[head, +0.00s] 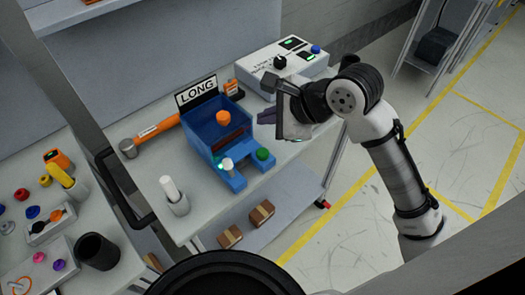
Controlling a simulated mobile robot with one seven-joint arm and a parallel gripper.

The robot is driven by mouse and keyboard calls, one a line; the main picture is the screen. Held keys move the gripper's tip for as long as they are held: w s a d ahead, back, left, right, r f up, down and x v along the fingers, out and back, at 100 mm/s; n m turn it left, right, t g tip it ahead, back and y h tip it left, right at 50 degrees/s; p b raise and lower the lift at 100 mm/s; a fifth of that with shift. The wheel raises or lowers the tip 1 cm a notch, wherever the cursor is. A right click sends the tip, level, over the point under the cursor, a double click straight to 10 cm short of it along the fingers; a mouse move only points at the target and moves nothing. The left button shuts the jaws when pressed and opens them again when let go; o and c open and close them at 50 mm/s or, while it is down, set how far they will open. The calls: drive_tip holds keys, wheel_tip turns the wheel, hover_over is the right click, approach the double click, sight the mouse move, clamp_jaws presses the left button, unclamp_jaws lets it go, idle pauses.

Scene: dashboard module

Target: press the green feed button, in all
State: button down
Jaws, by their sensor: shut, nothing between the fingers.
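My gripper (263,116) is shut and empty. In the picture it is above the green button and right of the blue unit, apart from the button. Its height over the table cannot be told.
A grey control box (300,66) with a black knob and blue button stands behind my gripper. An orange-handled hammer (155,131) lies left of the unit, and a holder with a white stick (175,196) stands in front. A second bench at left carries several buttons and a black cup (97,251).

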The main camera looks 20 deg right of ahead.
drive_tip(key=b, duration=0.6)
hover_over(267, 155)
wheel_tip(267, 155, down, 7)
drive_tip(key=shift+w+r, duration=0.1)
drive_tip(key=shift+f+b, duration=0.5)
drive_tip(key=shift+f, duration=0.3)
idle(0.9)
drive_tip(key=shift+f, duration=0.4)
drive_tip(key=shift+f+b, duration=0.5)
idle(0.7)
drive_tip(key=shift+r, duration=0.15)
drive_tip(key=shift+r+p, duration=0.8)
drive_tip(key=shift+p, duration=0.1)
